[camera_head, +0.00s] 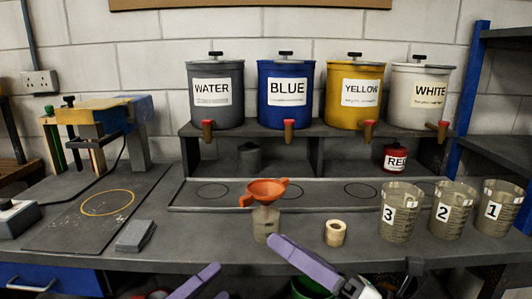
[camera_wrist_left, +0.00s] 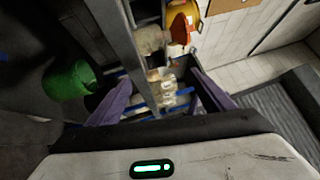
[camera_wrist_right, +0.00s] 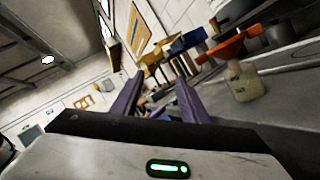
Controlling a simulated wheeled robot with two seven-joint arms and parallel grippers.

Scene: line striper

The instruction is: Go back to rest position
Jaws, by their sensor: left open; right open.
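My left gripper (camera_head: 208,280) shows its purple fingers at the bottom of the head view, in front of the bench edge. In the left wrist view its fingers (camera_wrist_left: 160,92) are apart with nothing held between them. My right gripper (camera_head: 303,262) reaches in at the bottom centre with a purple finger over the bench's front edge. In the right wrist view its fingers (camera_wrist_right: 157,90) are apart and empty. An orange funnel (camera_head: 266,189) sits on a small bottle (camera_head: 266,222) just beyond the right gripper, apart from it. Both also show in the right wrist view, the funnel (camera_wrist_right: 234,46) above the bottle (camera_wrist_right: 243,82).
A tape roll (camera_head: 335,233) and cups marked 3 (camera_head: 397,230), 2 (camera_head: 452,225) and 1 (camera_head: 490,222) stand on the bench (camera_head: 190,240). WATER, BLUE, YELLOW and WHITE tanks stand on the shelf (camera_head: 235,131). A green bin (camera_wrist_left: 70,82) is below.

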